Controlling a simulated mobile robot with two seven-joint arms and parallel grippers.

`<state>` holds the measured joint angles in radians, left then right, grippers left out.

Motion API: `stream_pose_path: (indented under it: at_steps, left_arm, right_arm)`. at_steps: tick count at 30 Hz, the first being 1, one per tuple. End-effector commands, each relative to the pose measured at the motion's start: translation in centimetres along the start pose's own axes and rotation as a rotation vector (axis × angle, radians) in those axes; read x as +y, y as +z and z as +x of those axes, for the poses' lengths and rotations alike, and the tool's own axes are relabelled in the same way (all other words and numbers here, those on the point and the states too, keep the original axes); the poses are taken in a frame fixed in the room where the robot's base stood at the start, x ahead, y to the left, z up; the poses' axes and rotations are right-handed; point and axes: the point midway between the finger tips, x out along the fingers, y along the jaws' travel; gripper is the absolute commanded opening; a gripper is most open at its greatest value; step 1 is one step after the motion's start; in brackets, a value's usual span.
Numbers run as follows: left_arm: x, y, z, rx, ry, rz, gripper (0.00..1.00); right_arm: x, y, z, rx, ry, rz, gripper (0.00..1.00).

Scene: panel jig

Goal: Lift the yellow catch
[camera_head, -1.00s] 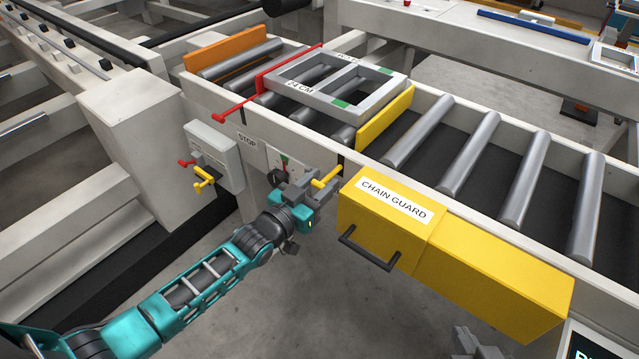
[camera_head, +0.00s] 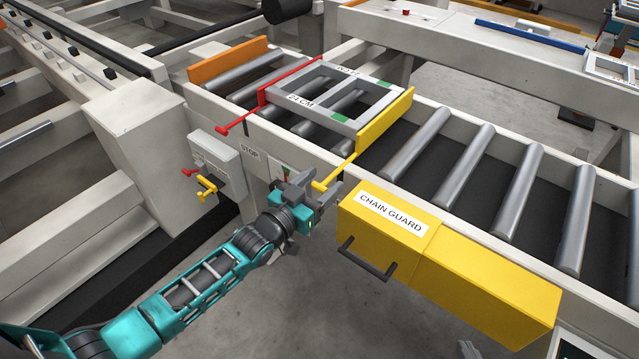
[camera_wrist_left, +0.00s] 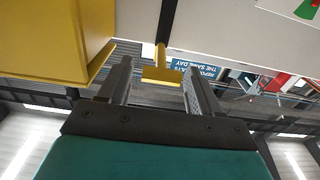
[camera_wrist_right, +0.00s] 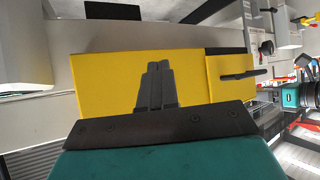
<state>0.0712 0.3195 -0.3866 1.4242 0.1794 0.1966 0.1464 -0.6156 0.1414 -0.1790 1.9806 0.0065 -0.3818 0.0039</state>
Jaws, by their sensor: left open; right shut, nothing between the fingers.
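The yellow catch is an upright plate (camera_head: 386,119) across the rollers, with a yellow handle (camera_head: 334,173) reaching out over the near rail. My left gripper (camera_head: 326,190) is open, at the outer end of the handle. In the left wrist view, the handle's T-shaped end (camera_wrist_left: 162,75) sits between the spread fingers (camera_wrist_left: 155,82), with gaps on both sides. Whether the gripper touches it from below is unclear. My right gripper (camera_wrist_right: 157,84) is shut and empty, in front of the yellow chain guard (camera_wrist_right: 120,75). The head view barely shows it at the bottom edge.
The grey frame (camera_head: 342,124) lies on the rollers, between a red catch (camera_head: 225,130) and the yellow plate. The chain guard (camera_head: 430,255), with a black handle, juts out just right of my left gripper. A grey box (camera_head: 216,158) with small levers is left.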

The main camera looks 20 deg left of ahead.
Motion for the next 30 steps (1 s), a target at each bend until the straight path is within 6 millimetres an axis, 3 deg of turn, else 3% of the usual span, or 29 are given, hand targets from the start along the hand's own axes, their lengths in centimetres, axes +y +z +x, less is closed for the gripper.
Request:
stream_pose_path:
  at_steps: [8,21,30]
  left_arm:
    - [0.0,0.1,-1.5,-0.004,0.0,-0.001,0.64]
    - [0.0,0.1,-10.1,-0.005,0.0,0.0,0.64]
    - [0.0,0.0,-12.8,0.0,0.0,0.0,0.64]
  right_arm:
    - [0.1,-0.3,-0.2,0.001,-0.001,-0.007,0.0]
    - [0.6,-0.7,-0.6,0.006,0.011,-0.013,0.0]
    - [0.9,0.0,-0.7,-0.009,0.017,-0.012,0.0]
